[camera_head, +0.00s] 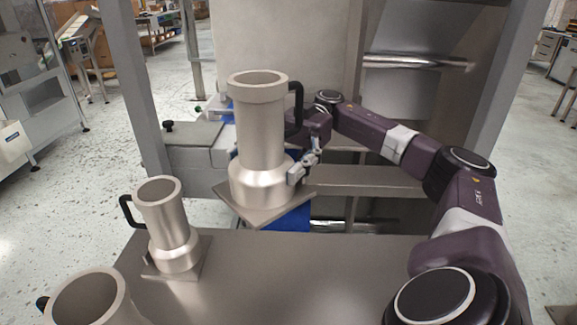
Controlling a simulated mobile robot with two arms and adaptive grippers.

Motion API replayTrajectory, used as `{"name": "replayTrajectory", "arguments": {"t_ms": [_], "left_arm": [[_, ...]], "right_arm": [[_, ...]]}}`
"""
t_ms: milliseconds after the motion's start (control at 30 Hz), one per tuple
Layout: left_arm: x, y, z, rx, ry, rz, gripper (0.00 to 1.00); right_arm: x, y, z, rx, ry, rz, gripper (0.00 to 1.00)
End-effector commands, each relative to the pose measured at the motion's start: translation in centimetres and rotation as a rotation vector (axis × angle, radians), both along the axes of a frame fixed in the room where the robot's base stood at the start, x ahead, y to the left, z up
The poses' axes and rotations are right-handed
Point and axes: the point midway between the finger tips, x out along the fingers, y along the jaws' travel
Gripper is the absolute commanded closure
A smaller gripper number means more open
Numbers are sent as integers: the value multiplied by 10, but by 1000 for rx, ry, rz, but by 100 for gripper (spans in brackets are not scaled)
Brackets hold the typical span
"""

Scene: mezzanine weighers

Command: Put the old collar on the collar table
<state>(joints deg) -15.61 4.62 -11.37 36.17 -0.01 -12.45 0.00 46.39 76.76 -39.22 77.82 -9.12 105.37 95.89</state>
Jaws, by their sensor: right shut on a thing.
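A metal collar (262,130), a tube with a wide lower body, a square base plate and a black handle, is held upright, slightly tilted, beyond the table's far edge. My right gripper (303,168) is at its right side, shut on it; the exact contact is partly hidden. The grey metal table (310,285) in front carries a second, similar collar (165,220) with a black handle, standing on a square plate. A third collar (88,300) is cut off at the lower left. Which is the old one is not marked. My left gripper is not in view.
A grey machine frame with upright posts (135,85) and a horizontal beam (375,180) stands behind the held collar. A grey box (195,145) and blue parts (290,219) are near it. The table's middle is clear.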

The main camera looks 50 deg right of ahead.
Motion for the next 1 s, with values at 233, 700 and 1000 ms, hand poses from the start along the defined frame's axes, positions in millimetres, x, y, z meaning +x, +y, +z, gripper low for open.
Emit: {"name": "replayTrajectory", "arguments": {"t_ms": [233,700,1000], "left_arm": [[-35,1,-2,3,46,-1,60],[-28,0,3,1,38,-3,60],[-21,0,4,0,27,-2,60]], "right_arm": [[-2,-5,-40,4,6,-1,66],[-2,-4,-145,4,0,-2,66],[-3,-3,-169,5,1,-1,66]]}}
